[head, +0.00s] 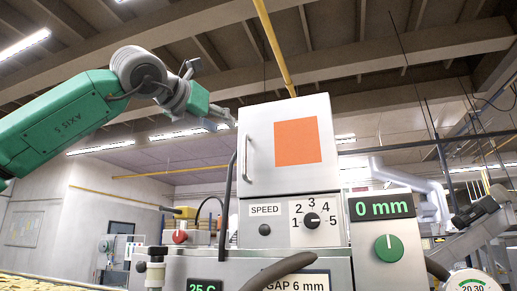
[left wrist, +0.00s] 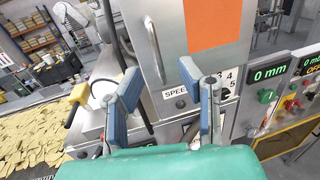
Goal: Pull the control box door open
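The control box (head: 260,180) is a pale metal cabinet. Its door (head: 260,115) carries an orange square and looks shut. The upright bar handle (head: 245,152) is at the door's left edge; it also shows in the left wrist view (left wrist: 152,38). My left gripper (head: 210,98) is up and left of the door in the head view. In the left wrist view its two blue-grey fingers (left wrist: 158,75) are spread apart with nothing between them. The handle appears beyond the fingertips, apart from them. My right gripper is in neither view.
Below the door is a speed panel (head: 290,218) with a numbered knob. A 0 mm display box (head: 382,228) stands to its right. A black hose (head: 229,170) runs close to the handle's left. Chips (left wrist: 35,135) cover a belt at left.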

